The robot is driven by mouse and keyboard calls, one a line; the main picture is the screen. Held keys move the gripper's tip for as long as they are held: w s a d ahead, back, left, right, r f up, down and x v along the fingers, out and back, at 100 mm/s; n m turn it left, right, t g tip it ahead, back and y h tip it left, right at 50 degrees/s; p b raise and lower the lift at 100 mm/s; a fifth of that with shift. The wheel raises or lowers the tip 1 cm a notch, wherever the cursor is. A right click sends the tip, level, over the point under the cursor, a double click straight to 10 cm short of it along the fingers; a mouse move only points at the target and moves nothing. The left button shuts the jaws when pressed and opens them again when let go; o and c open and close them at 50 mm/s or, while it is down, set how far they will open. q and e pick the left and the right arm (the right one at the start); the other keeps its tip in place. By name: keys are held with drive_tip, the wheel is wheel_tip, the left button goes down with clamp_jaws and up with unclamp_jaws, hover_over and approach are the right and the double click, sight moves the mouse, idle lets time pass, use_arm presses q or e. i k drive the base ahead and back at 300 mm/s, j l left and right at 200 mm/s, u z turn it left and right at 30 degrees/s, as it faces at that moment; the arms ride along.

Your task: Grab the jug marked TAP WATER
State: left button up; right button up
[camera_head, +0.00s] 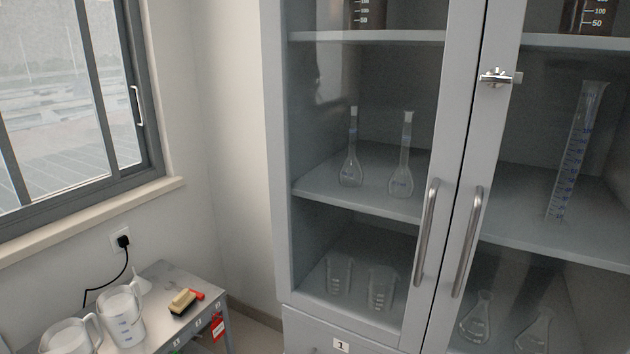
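Two clear jugs with handles stand on a metal table at the lower left. One jug (122,314) has blue graduation marks and its handle toward the upper right. The other jug (70,338) is nearer the left corner and is cut off by the bottom edge. I can read no TAP WATER marking on either jug. Neither of my grippers is in view.
A yellow-and-brown brush-like block (182,301) and a small red object (197,294) lie on the metal table (160,273). A black cord runs from a wall plug (123,241). A tall grey glass-door cabinet (275,150) with glassware fills the right. A window is at left.

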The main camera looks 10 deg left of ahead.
sight(118, 308)
drive_tip(key=u, duration=1.4)
drive_tip(key=i+z, duration=0.25)
drive_tip(key=i+j+z, duration=0.25)
drive_tip(key=i, duration=0.2)
